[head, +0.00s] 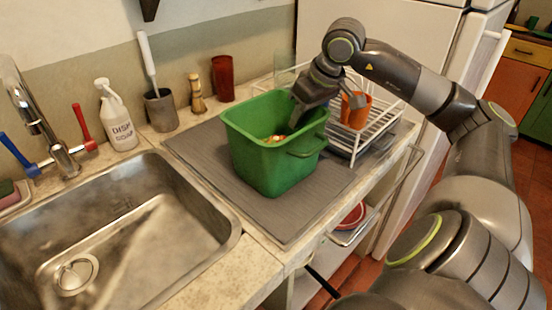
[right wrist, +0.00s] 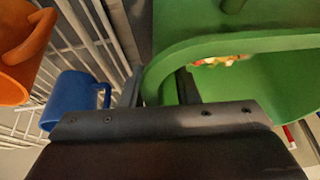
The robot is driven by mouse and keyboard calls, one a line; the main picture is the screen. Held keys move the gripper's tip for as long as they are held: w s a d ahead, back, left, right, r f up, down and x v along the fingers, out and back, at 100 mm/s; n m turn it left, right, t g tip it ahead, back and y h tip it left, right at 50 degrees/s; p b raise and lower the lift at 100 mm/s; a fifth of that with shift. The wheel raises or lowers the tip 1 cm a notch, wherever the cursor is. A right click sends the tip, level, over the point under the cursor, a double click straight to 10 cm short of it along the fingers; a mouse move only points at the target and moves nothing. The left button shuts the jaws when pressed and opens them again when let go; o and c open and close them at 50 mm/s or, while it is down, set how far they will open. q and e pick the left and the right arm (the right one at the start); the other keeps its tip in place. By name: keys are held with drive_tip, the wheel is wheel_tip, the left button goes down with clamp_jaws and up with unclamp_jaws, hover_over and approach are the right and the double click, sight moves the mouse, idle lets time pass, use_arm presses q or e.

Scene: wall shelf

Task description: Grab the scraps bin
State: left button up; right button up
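The scraps bin is a green open-topped bin (head: 262,158) standing upright on the grey mat (head: 200,160), with colourful scraps inside (head: 275,138). A side handle shows on its right side. My right gripper (head: 297,116) is at the bin's back right rim, pointing down. In the right wrist view, the green rim (right wrist: 240,43) passes between my right gripper's two fingers (right wrist: 160,88), one outside the wall and one inside. I see no clear gap beside the wall, but cannot tell whether the fingers press on it. My left gripper is not in view.
A white dish rack (head: 376,125) with an orange cup (head: 355,110) stands close right of the bin; a blue mug (right wrist: 75,98) shows in the wrist view. The sink (head: 130,235) is at left. A soap bottle (head: 117,115) and red cup (head: 223,78) stand behind.

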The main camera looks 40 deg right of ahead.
drive_tip(key=shift+c, duration=0.2)
clamp_jaws()
idle(1.3)
